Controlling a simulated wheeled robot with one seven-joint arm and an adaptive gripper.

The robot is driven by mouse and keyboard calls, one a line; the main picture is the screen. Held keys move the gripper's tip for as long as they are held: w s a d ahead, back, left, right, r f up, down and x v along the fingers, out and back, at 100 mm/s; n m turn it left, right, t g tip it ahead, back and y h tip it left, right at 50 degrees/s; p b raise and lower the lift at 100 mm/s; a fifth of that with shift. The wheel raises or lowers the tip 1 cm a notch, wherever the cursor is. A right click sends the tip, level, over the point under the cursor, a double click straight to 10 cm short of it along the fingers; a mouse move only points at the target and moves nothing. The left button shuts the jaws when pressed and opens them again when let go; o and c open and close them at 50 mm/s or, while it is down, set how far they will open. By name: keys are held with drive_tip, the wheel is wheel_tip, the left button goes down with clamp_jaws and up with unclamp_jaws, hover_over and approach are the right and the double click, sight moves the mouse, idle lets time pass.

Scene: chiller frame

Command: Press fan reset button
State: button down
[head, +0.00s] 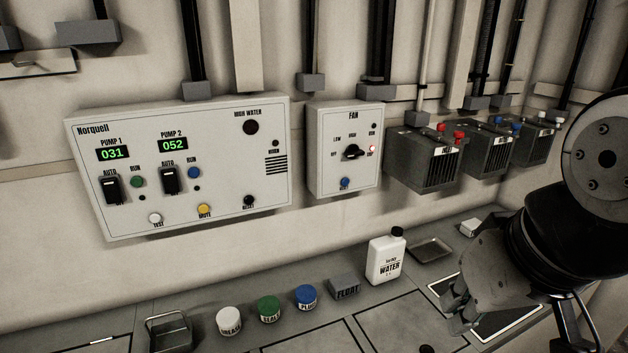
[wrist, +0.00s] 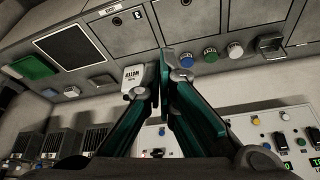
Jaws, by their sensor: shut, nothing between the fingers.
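The white FAN box (head: 326,118) hangs on the wall in the middle of the head view. It has a black rotary knob (head: 352,152), a lit red lamp (head: 372,149) at its right, and a blue button (head: 345,183) near its bottom edge. The small print under the blue button is too small to read. My gripper (head: 458,308) is at the lower right, over the counter, well apart from the box. In the wrist view, which is upside down, my gripper (wrist: 164,62) has its fingertips together and empty. The FAN box (wrist: 147,141) is partly hidden behind the fingers there.
The larger Norquell pump panel (head: 225,180) hangs left of the FAN box. Dark finned boxes (head: 425,165) with terminals are at its right. On the counter below stand a white water bottle (head: 386,260), a grey float block (head: 344,287) and several capped jars. The space before the FAN box is clear.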

sight(345, 182)
drive_tip(key=w+a+t+p, duration=0.2)
drive_tip(key=w+t, duration=0.2)
drive_tip(key=w, duration=2.4)
drive_tip(key=w+d+f+n+t+h+p, duration=0.2)
drive_tip(key=w+f+t+h, duration=0.2)
drive_tip(key=w+f, duration=0.3)
drive_tip(key=w+d+f+n+t+h+p, duration=0.2)
drive_tip(key=w+f+t+h, duration=0.2)
drive_tip(key=w+f, duration=0.3)
drive_tip(key=w+h, duration=0.1)
drive_tip(key=w, duration=0.2)
drive_tip(key=shift+f, duration=0.25)
drive_tip(key=shift+w+a+b, duration=0.45)
drive_tip(key=shift+w+b, duration=0.6)
drive_tip(key=shift+w, duration=0.35)
drive_tip(key=shift+w+a+b, duration=0.5)
drive_tip(key=shift+w+b, duration=0.55)
drive_tip(key=shift+w, duration=0.35)
drive_tip(key=shift+w+a+b, duration=0.45)
drive_tip(key=shift+w+b, duration=0.6)
drive_tip(key=shift+w, duration=0.35)
